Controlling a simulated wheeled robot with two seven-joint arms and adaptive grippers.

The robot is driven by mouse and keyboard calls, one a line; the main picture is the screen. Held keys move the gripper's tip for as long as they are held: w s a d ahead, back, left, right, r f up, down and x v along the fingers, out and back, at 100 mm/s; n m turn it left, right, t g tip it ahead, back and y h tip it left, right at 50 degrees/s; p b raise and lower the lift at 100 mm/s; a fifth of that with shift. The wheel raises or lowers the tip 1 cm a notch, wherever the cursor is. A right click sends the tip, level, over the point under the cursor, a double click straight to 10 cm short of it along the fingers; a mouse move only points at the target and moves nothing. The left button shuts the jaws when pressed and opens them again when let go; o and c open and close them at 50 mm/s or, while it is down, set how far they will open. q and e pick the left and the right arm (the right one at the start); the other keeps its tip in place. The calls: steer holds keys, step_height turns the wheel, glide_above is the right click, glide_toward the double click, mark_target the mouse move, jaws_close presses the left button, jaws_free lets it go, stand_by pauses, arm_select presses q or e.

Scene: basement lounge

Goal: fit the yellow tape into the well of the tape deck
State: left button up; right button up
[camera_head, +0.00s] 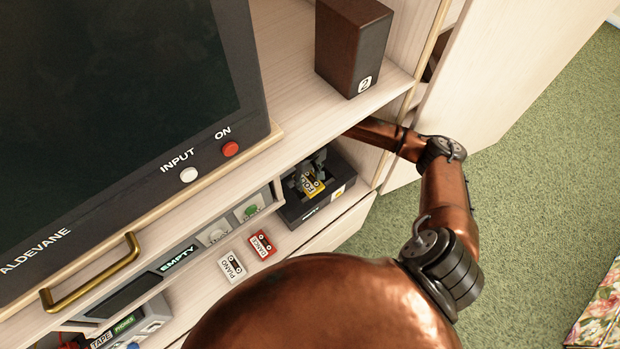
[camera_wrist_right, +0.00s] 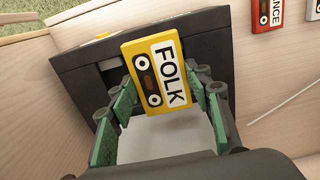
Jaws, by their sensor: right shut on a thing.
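The yellow tape (camera_wrist_right: 157,73), with a white FOLK label and two reel holes, is between the fingers of my right gripper (camera_wrist_right: 160,92), which is shut on it. In the head view the tape (camera_head: 313,187) is over a dark open-topped box (camera_head: 294,213) at the right end of the shelf. This box looks like the tape deck's well part; it also shows behind the tape in the wrist view (camera_wrist_right: 75,68). My right gripper (camera_head: 312,172) reaches in from the right. I cannot tell whether the tape touches the box. My left gripper is not in view.
A red DANCE tape (camera_head: 262,245) and a white PIANO tape (camera_head: 232,267) lie in front of the panel with the EMPTY display (camera_head: 178,258). A brown speaker (camera_head: 345,50) stands on the shelf above. An open cabinet door (camera_head: 500,90) is at the right.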

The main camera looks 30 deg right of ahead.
mark_target(310, 172)
steer(key=f, duration=0.1)
steer(key=w+d+f, duration=0.1)
steer(key=f, duration=0.1)
steer(key=w+d+f, duration=0.1)
steer(key=shift+w+d+f+b, duration=0.2)
steer(key=shift+f+b, duration=0.05)
steer(key=shift+b, duration=0.1)
steer(key=shift+w+d+f, duration=0.1)
steer(key=shift+w+f, duration=0.05)
steer(key=shift+f, duration=0.05)
steer(key=shift+w+d+f, duration=0.1)
steer(key=shift+d+f, duration=0.05)
steer(key=f, duration=0.3)
steer(key=shift+w+d+f+b, duration=0.15)
steer(key=shift+w+b, duration=0.05)
steer(key=shift+b, duration=0.15)
steer(key=shift+c, duration=1.1)
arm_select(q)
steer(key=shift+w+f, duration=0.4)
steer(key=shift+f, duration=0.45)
arm_select(e)
steer(key=shift+s+f, duration=0.15)
steer(key=shift+f, duration=0.15)
steer(key=c, duration=0.3)
steer(key=o, duration=1.3)
steer(key=shift+f, duration=0.1)
steer(key=o, duration=0.3)
steer(key=shift+o, duration=0.4)
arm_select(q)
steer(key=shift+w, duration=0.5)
